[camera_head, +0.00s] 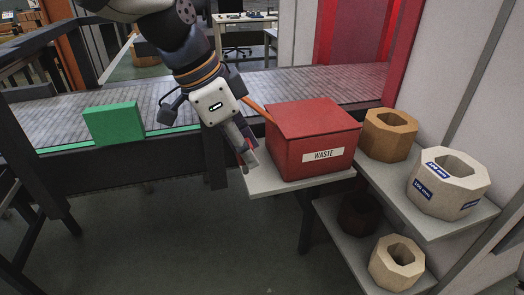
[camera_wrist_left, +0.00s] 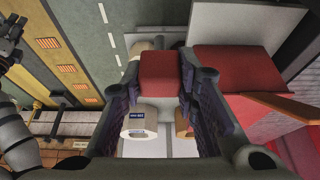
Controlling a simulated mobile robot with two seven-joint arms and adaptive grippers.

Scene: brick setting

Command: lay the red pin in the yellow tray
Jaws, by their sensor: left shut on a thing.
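My left gripper (camera_head: 246,152) reaches in from the upper left and points down, just left of the red waste bin. It is shut on the red pin. In the left wrist view the pin shows as a red block (camera_wrist_left: 160,70) between the two dark finger pads. In the head view only a sliver of red shows at the fingers. I cannot make out a yellow tray in either view.
The red bin marked WASTE (camera_head: 312,142) stands on a pale shelf (camera_head: 290,182). A brown hollow block (camera_head: 390,135) and a cream one (camera_head: 447,184) stand to its right, another cream one (camera_head: 397,263) lower. A green block (camera_head: 114,124) is by the conveyor (camera_head: 60,120).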

